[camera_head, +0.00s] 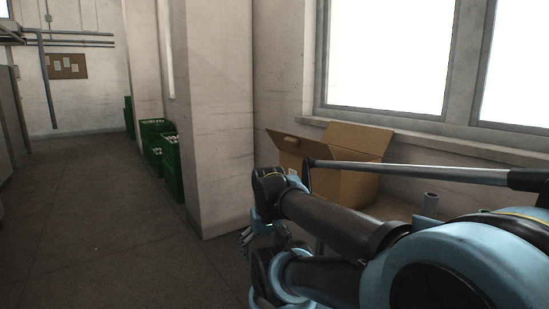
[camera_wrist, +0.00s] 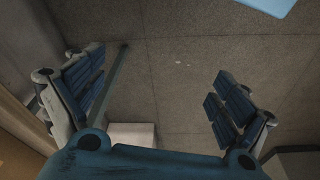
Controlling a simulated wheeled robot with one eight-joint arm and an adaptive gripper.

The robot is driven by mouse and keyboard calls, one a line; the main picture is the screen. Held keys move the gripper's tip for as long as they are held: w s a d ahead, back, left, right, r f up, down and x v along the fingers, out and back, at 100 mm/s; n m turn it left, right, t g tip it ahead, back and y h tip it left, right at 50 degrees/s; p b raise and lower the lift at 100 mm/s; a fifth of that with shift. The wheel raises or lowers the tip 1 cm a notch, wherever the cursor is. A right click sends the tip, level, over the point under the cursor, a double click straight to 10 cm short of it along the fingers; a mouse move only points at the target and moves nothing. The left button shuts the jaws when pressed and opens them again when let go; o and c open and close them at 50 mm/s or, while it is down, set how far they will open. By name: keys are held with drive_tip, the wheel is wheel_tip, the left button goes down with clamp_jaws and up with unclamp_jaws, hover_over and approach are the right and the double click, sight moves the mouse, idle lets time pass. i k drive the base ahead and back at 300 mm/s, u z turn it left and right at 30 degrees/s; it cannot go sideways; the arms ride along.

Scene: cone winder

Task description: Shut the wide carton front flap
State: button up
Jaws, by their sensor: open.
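The brown cardboard carton (camera_head: 345,187) stands against the wall under the window in the head view. Its top is open. One wide flap (camera_head: 355,138) stands up at the back right, and another flap (camera_head: 287,143) sticks out to the left. My arm crosses in front of the carton and hides part of it, so I cannot tell which flap is the front one. My gripper (camera_head: 250,237) is low, left of the carton and apart from it in the head view. In the wrist view, my gripper (camera_wrist: 158,97) has its fingers wide apart with nothing between them.
A white wall pillar (camera_head: 220,120) stands left of the carton. Green crates (camera_head: 172,165) with pale contents line the wall beyond it. A window sill (camera_head: 430,137) runs behind the carton. The floor (camera_head: 90,230) to the left is clear. A brown surface (camera_wrist: 15,150) edges the wrist view.

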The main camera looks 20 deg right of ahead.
sight(301, 146)
drive_tip(key=z, duration=0.5)
drive_tip(key=k, duration=1.7)
drive_tip(key=u, duration=0.5)
drive_tip(key=i, duration=1)
drive_tip(key=z, duration=0.05)
